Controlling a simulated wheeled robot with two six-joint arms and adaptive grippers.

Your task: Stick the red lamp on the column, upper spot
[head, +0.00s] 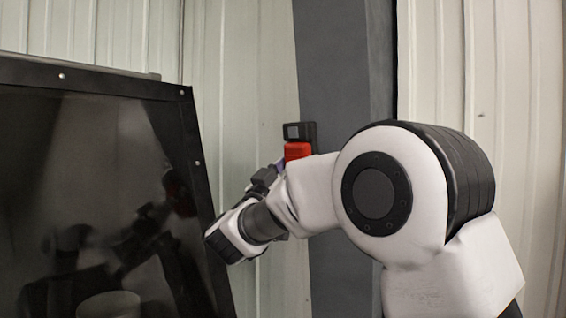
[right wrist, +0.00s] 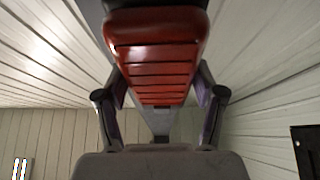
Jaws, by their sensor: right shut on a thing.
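The red lamp (head: 297,151) is ribbed and has a black part on it. It is near the grey column (head: 340,60) in the head view; I cannot tell whether it touches the column. In the right wrist view the lamp (right wrist: 155,62) fills the upper middle. My right gripper (right wrist: 160,92) is shut on the lamp, with one finger on each side. In the head view my right gripper (head: 272,174) is partly hidden behind my own arm, which also covers the lamp's lower part and some of the column. My left gripper is not in view.
A large dark glossy panel (head: 90,150) with a black bolted frame stands at the left, close to my right wrist, and reflects my arm. Pale ribbed wall panels (head: 240,80) stand behind. Space above the lamp, in front of the column, looks clear.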

